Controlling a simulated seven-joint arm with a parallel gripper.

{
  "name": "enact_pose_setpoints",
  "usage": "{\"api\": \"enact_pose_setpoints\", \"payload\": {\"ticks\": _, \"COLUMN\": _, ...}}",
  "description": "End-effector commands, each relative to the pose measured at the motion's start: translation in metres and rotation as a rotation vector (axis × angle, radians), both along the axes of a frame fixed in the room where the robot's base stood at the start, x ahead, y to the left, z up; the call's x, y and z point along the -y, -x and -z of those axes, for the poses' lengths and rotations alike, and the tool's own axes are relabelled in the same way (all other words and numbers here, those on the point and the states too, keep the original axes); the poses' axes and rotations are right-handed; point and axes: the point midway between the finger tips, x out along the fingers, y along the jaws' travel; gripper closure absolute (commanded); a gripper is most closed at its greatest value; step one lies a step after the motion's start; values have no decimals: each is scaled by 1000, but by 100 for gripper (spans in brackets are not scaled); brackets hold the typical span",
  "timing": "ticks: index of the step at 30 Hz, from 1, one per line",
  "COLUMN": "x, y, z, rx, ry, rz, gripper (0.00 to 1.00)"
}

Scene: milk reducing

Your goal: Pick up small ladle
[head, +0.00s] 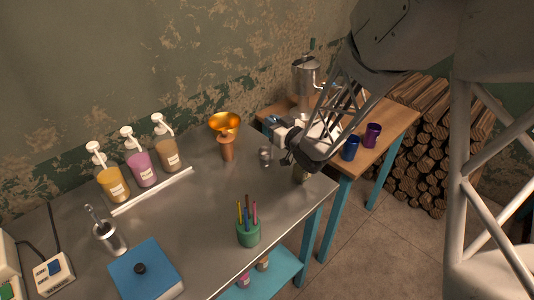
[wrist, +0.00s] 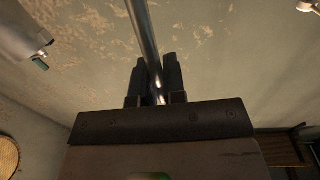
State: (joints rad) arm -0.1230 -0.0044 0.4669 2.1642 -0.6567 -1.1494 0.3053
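My gripper (head: 280,140) is above the far right part of the metal table, in the head view. In the wrist view my gripper (wrist: 158,78) has its two fingers close together on either side of a slim shiny metal rod, which looks like the handle of the small ladle (wrist: 144,28). The rod runs up out of the top of that view, so its end is hidden. In the head view a small silvery piece (head: 265,154) shows just left of my gripper; I cannot tell whether it is part of the ladle.
An orange funnel (head: 225,123) on a stand is left of my gripper. Pump bottles (head: 140,168), a green pencil cup (head: 248,234) and a blue box (head: 146,270) stand on the metal table (head: 200,215). Blue (head: 350,148) and purple (head: 371,135) cups stand on the wooden table right.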

Motion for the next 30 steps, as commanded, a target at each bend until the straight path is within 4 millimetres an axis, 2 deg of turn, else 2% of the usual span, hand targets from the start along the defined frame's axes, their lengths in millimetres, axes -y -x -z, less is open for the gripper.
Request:
{"api": "enact_pose_setpoints", "payload": {"ticks": 19, "x": 0, "y": 0, "z": -5, "rx": 1, "ry": 0, "rz": 0, "gripper": 100}}
{"api": "enact_pose_setpoints", "payload": {"ticks": 26, "x": 0, "y": 0, "z": -21, "rx": 2, "ry": -1, "rz": 0, "gripper": 100}}
{"api": "enact_pose_setpoints", "payload": {"ticks": 30, "x": 0, "y": 1, "z": -39, "rx": 3, "ry": -1, "rz": 1, "gripper": 100}}
